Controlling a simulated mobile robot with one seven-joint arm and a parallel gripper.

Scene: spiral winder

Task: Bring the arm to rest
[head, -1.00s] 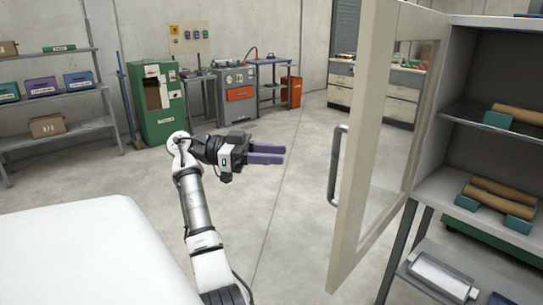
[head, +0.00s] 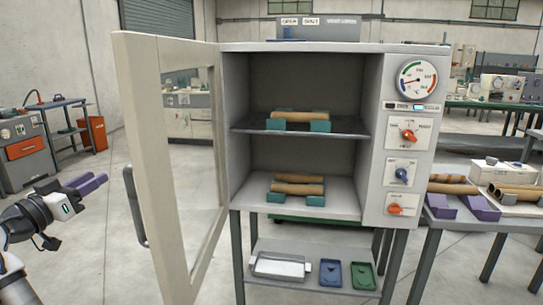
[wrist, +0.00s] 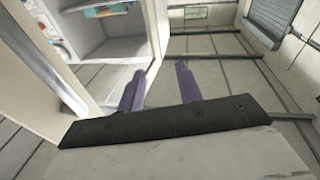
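My gripper (head: 87,183) is at the left edge of the head view, with its purple fingers pointing right and slightly up. It is in free air, left of the open cabinet door (head: 136,130) and apart from its handle. In the wrist view my gripper (wrist: 157,88) shows both purple fingers spread with a clear gap and nothing between them. Most of my arm is out of the head view.
The cabinet (head: 375,60) stands open, with brown tubes (head: 299,116) on teal holders on two shelves. Its door handle (head: 134,205) sticks out towards my gripper. A lower shelf holds a white tray (head: 280,267). A table with purple holders (head: 478,208) stands right.

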